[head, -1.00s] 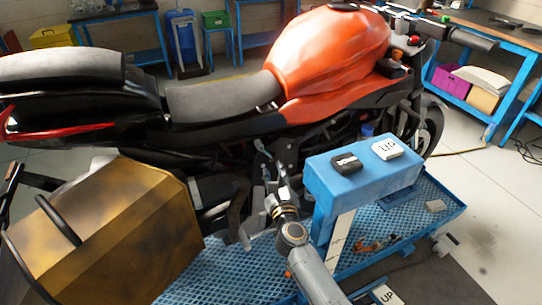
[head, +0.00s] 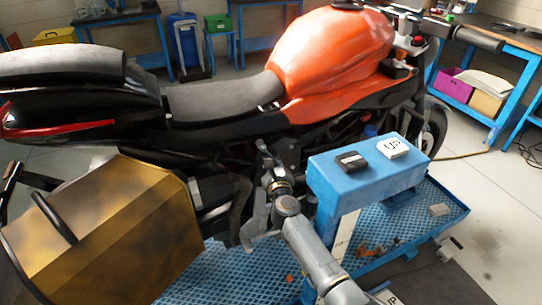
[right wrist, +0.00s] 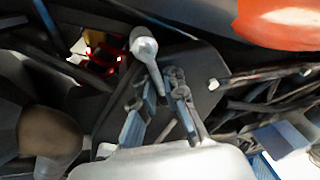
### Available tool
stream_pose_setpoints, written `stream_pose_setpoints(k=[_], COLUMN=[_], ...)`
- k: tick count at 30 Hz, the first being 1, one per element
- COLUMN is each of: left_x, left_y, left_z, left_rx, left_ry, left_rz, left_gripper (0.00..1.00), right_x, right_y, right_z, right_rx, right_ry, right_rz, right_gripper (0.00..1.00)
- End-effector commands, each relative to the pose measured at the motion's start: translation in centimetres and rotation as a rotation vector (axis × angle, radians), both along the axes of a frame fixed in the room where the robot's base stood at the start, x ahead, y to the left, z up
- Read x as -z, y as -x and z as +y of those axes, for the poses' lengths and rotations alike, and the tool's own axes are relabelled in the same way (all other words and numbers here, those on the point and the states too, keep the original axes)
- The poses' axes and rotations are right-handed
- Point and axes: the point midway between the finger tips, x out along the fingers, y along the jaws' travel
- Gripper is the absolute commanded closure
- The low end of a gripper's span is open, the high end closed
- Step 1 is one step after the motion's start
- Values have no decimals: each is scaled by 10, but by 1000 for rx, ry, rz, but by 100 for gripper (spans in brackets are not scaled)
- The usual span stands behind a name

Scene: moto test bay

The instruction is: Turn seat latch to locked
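A grey lever with a rounded knob end, probably the seat latch (right wrist: 144,46), stands out in the right wrist view against a dark plate on the motorcycle's side. My right gripper (right wrist: 162,80) has its two blue-padded fingers on either side of the lever's lower part. A narrow gap seems to show between them; firm contact cannot be made out. In the head view, my right gripper (head: 265,158) is at the bike's side below the seat (head: 215,102). My left gripper is not in view.
The motorcycle has an orange tank (head: 330,55) and a brown-gold side case (head: 110,240) left of my arm. Floor is clear at far right.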

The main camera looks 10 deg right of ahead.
Motion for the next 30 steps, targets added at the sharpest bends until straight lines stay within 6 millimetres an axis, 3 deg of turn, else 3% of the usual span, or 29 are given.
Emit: stream_pose_setpoints(k=[14,30], left_x=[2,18], left_y=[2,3], left_z=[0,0], left_rx=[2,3], left_ry=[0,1], left_rz=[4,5], left_gripper=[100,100], right_x=[0,-12], right_y=[0,-2], right_z=[-2,-13], right_rx=[1,2], right_ry=[50,472], right_rz=[-10,-92], right_gripper=[100,100])
